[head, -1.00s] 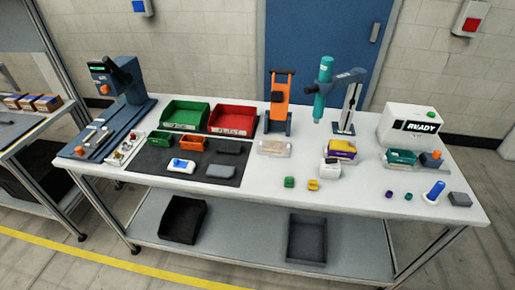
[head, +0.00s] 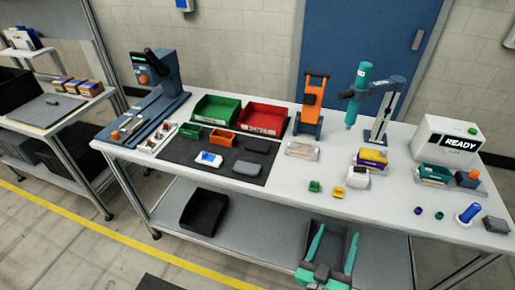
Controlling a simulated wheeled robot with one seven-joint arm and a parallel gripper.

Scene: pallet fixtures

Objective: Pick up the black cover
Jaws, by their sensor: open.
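Two flat dark grey-black covers lie on the dark mat (head: 170,151) on the white workbench. One cover (head: 259,145) is at the back right of the mat. A similar grey block (head: 496,225) lies at the bench's far right end; I cannot tell which piece is the task's black cover. My gripper (head: 338,233) is at the bottom of the head view, with two teal fingers apart and nothing between them. It shows in front of the bench, away from the covers.
Beside the covers on the mat are a white-and-blue device (head: 209,159), a small green bin (head: 192,131) and an orange bin (head: 222,138). Behind stand a green tray (head: 215,112) and a red tray (head: 262,118). The bench front between a green block (head: 314,187) and the mat is clear.

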